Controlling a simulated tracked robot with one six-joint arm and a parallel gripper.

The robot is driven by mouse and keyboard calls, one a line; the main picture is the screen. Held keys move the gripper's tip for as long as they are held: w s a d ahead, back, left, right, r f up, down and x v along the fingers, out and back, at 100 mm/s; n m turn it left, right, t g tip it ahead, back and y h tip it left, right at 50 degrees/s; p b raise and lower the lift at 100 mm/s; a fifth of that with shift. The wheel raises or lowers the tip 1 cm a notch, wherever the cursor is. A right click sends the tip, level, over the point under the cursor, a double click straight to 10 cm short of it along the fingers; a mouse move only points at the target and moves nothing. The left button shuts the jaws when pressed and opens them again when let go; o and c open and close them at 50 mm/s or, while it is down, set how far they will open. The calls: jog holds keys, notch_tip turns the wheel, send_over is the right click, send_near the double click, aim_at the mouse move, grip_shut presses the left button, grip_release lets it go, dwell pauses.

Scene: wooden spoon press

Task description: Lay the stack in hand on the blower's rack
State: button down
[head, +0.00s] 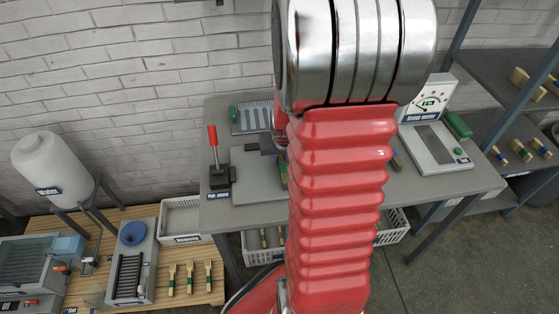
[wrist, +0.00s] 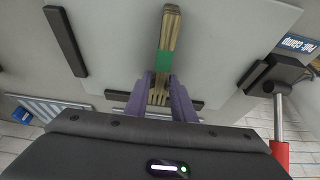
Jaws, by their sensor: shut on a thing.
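In the wrist view my gripper (wrist: 164,88) is shut on a stack (wrist: 170,40) of wooden cutlery with a green band and fork-like tines between the purple fingers. The stack is over a grey plate (wrist: 120,40); I cannot tell whether it touches. In the head view my arm hides most of the gripper, and a sliver of the stack (head: 283,172) shows beside it, over the grey plate on the table. A unit with a dark slatted rack (head: 128,277) and a blue round part stands at lower left; it looks like the blower. Its rack looks empty.
A clamp with a red lever (head: 213,150) stands left of the plate. A white tray (head: 183,215) and three banded wooden pieces (head: 190,278) are near the slatted unit. A water tank (head: 55,165) stands further left. A bend meter (head: 432,140) is at right.

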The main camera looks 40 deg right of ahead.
jog(key=shift+r, duration=0.1)
notch_tip(320, 180, up, 10)
dwell(0.6)
jog(key=shift+s, duration=0.1)
dwell(0.4)
